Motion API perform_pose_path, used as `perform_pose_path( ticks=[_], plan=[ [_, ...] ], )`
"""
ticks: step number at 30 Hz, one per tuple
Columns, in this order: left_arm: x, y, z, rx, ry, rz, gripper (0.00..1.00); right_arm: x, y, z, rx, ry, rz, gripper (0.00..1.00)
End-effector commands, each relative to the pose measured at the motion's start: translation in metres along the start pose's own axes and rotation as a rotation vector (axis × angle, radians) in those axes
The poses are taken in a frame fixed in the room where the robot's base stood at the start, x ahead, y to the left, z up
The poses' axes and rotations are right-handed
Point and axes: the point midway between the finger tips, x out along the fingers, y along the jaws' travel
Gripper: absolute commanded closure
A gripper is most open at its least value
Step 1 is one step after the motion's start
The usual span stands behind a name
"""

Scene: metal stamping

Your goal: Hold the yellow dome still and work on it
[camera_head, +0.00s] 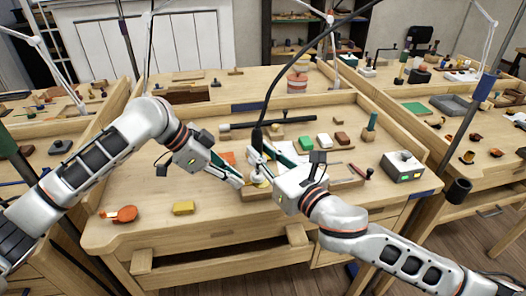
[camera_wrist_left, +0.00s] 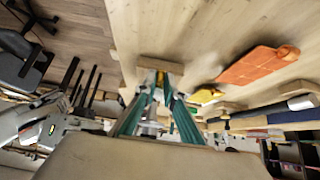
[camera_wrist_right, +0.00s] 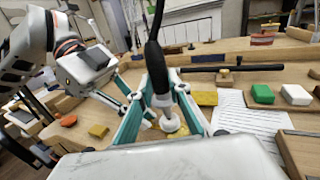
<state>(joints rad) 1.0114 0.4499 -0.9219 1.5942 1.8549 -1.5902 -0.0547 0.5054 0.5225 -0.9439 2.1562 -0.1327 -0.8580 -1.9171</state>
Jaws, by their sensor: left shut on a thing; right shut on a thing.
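The yellow dome (camera_head: 262,182) is small and mostly hidden between my grippers, by a wooden block at the bench's front edge. It shows as a yellow patch between the left fingertips in the left wrist view (camera_wrist_left: 160,84) and under the tool tip in the right wrist view (camera_wrist_right: 172,136). My left gripper (camera_head: 242,183) is shut on the dome from the left. My right gripper (camera_head: 264,163) is shut on a dark corded handpiece (camera_wrist_right: 158,75), upright, with a pale round tip pointing down at the dome. I cannot tell whether the tip touches it.
A hammer (camera_head: 265,124) lies behind. A grey box (camera_head: 402,168) stands at the right. A yellow block (camera_head: 184,207) and an orange item (camera_head: 121,214) lie front left. The handpiece's cable hangs from above.

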Motion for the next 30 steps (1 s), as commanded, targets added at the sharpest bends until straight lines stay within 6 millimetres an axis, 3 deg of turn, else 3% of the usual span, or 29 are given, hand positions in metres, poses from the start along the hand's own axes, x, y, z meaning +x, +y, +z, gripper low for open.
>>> perform_pose_path(
  ticks=[30],
  plan=[
    [0.0001,0.0001,0.0001,0.0,0.0,0.0,1.0,0.0004,-0.0011,-0.0054,-0.001,-0.001,0.0,1.0]
  ],
)
